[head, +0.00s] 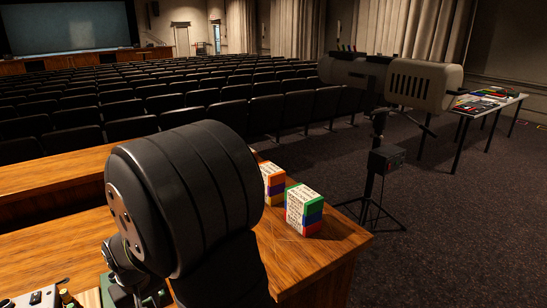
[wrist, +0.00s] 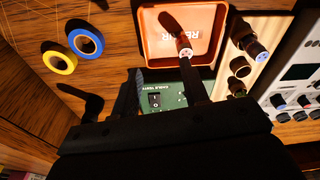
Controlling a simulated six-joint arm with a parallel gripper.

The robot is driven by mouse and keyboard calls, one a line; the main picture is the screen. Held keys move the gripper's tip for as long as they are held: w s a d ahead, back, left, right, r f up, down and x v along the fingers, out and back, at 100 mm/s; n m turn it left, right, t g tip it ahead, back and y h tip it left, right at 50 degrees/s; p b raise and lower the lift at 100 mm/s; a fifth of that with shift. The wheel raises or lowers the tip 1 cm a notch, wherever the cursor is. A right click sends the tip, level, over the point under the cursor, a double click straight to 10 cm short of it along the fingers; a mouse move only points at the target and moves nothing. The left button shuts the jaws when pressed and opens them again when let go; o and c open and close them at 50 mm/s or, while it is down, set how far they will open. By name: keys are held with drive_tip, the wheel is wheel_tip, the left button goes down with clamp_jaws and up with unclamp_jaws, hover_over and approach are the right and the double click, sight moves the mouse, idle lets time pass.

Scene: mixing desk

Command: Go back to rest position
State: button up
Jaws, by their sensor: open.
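My gripper (wrist: 162,66) is open in the wrist view, its two dark fingers apart over a green cable tester (wrist: 168,98) with a black switch. Beyond it is an orange tray (wrist: 147,50) marked with partly covered lettering. A dark connector with a pale, pinned face (wrist: 185,53) shows at the tray's near edge, close to the right fingertip. I cannot tell whether they touch.
A blue tape roll (wrist: 86,42) and a yellow one (wrist: 59,60) are on the left. A wooden holder (wrist: 229,71) with several connectors and a panel with knobs (wrist: 300,82) are on the right. Colourful box stacks (head: 304,210) (head: 272,180) stand near the desk's right end (head: 318,250).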

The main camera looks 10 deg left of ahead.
drive_tip(key=w+d+r, duration=0.4)
drive_tip(key=d+r, duration=0.1)
drive_tip(key=d, duration=0.2)
drive_tip(key=w+a+r, duration=0.3)
drive_tip(key=w+a, duration=0.9)
drive_tip(key=a, duration=0.5)
drive_tip(key=s+a+f, duration=0.2)
drive_tip(key=a+f, duration=0.2)
drive_tip(key=a, duration=0.2)
drive_tip(key=shift+s+a+f, duration=0.25)
drive_tip(key=shift+s+a, duration=0.15)
